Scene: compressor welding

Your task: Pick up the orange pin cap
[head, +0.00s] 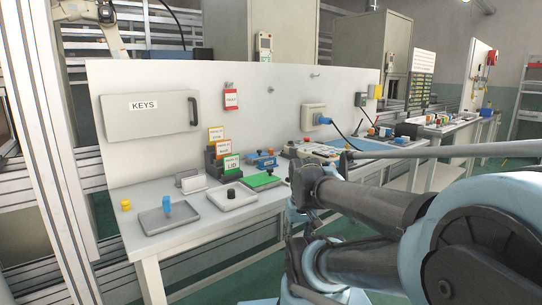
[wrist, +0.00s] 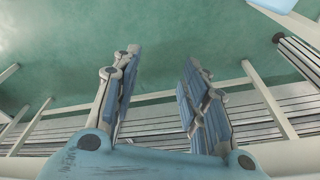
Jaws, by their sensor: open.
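No cap in the head view can be clearly made out as the orange pin cap. A small yellow-orange cap-like piece (head: 126,205) stands at the left end of the white workbench (head: 160,246), left of a grey tray. No cap shows there. In the head view my arm covers the right foreground and the bench behind it.
A grey tray (head: 184,217) holds a blue piece (head: 167,206). Next to it are a light tray with a black knob (head: 231,195) and a green plate (head: 262,181). Label stands (head: 227,163) rise behind. The white back panel (head: 262,98) bounds the bench.

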